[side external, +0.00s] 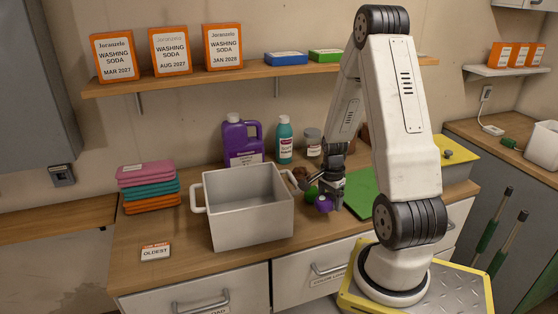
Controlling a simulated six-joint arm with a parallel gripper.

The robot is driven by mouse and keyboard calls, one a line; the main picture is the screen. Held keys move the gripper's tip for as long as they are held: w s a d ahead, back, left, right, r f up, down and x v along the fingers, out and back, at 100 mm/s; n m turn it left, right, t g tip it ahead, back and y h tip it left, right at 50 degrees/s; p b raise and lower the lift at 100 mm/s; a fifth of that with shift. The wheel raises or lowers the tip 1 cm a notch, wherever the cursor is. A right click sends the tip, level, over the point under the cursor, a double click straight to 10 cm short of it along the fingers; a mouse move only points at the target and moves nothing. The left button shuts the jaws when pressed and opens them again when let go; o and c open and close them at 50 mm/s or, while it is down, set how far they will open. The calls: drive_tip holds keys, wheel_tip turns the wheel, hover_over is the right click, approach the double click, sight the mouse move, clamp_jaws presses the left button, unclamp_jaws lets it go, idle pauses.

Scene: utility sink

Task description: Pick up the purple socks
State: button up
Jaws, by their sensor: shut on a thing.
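The purple socks (324,204) show as a small rounded purple bundle on the wooden counter, right of the grey bin. My gripper (328,192) is over them, pointing down, and is shut on them. The fingers and part of the bundle overlap in this view. I cannot tell whether the bundle is touching the counter. A small green bundle (311,193) lies just behind and left of the purple one, close to the gripper.
A grey handled bin (250,220) stands close on the left. A green board (362,190) lies to the right. A purple jug (241,140), a teal bottle (284,138) and a jar (313,143) stand behind. Folded cloths (148,186) are at the left.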

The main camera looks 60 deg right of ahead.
sight(331, 194)
drive_tip(key=shift+r, duration=2.9)
drive_tip(key=shift+r, duration=0.1)
drive_tip(key=shift+r, duration=2.65)
drive_tip(key=shift+w+r, duration=0.2)
drive_tip(key=shift+r, duration=0.05)
drive_tip(key=w+a+n, duration=0.7)
drive_tip(key=w+n, duration=0.2)
drive_tip(key=w, duration=0.4)
drive_tip(key=w+a+n, duration=0.6)
drive_tip(key=w+n, duration=0.2)
drive_tip(key=w, duration=0.5)
drive_tip(key=shift+d+f, duration=0.15)
drive_tip(key=shift+f, duration=5.55)
